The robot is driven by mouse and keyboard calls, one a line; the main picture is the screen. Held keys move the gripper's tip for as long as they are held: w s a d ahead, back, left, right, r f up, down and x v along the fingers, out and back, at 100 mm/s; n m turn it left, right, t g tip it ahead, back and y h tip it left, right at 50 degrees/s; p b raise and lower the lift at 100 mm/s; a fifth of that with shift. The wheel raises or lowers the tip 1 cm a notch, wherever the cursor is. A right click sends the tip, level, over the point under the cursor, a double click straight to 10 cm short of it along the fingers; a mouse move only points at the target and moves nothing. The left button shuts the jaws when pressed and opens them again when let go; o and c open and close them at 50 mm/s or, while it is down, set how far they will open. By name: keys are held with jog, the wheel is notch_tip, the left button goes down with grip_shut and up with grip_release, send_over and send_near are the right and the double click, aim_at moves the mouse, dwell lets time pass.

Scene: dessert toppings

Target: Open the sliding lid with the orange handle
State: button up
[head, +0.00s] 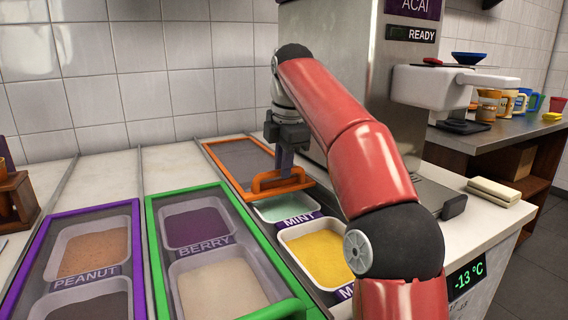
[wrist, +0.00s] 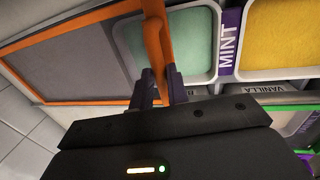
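The sliding lid (head: 243,160) has an orange frame and a dark see-through panel. It sits at the back of its track, behind the mint tub (head: 282,208). Its orange handle (head: 268,184) is at the lid's near edge. In the wrist view the lid (wrist: 75,62) fills the left, and the handle (wrist: 156,45) runs down between my fingers. My gripper (head: 285,168) reaches down at the handle, and its two dark fingers (wrist: 160,86) close around it in the wrist view. The mint tub (wrist: 180,45) and the yellow tub (head: 322,258) are uncovered.
A green-framed lid (head: 150,225) covers the berry tub and a pale tub to the left. A purple-framed lid (head: 137,240) covers the peanut side. A steel açaí machine (head: 335,60) stands behind my arm. The back-left counter (head: 100,172) is clear.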

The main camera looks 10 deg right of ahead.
jog(key=o, duration=0.4)
